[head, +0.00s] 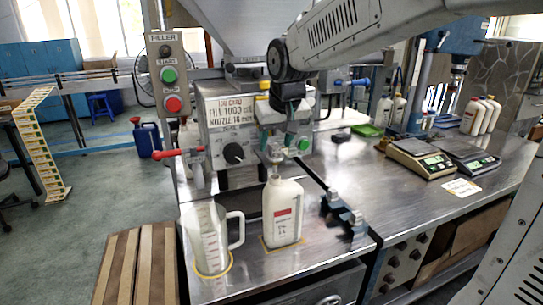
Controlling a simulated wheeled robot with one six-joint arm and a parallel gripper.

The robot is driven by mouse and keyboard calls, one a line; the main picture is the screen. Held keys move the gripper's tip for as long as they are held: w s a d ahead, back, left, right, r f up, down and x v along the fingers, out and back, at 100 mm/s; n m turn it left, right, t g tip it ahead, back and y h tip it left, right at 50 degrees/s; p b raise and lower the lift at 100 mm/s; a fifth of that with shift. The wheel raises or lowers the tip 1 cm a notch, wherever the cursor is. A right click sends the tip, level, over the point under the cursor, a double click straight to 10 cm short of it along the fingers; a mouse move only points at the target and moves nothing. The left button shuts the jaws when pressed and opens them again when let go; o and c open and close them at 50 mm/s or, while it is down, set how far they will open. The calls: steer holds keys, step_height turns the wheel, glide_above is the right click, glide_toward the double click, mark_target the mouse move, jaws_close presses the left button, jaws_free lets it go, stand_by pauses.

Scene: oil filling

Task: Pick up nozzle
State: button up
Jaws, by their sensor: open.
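A small metal nozzle-like fitting (275,154) shows directly above the mouth of a white bottle with a red label (283,212). I cannot tell whether it touches the bottle. My gripper (290,132) hangs down from my arm in front of the filling machine, just above and slightly right of the fitting. It is open, its fingers are small and dark in the head view, and nothing shows held in it. Part of the machine's front behind my wrist is hidden.
A clear measuring jug (209,240) stands left of the bottle on the steel bench. Dark metal fittings (345,217) sit to the bottle's right. The filler control box (167,75) and red-handled valve (180,153) are at left. Two scales (420,158) stand at right.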

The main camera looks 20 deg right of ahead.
steer(key=shift+w+f, duration=0.2)
steer(key=shift+f, duration=0.3)
jaws_close()
steer(key=shift+a, duration=0.1)
steer(key=shift+r, duration=0.55)
steer(key=v, duration=0.3)
steer(key=shift+s, duration=0.1)
steer(key=s+r, duration=0.1)
steer(key=s, duration=1.3)
steer(key=shift+s, duration=0.4)
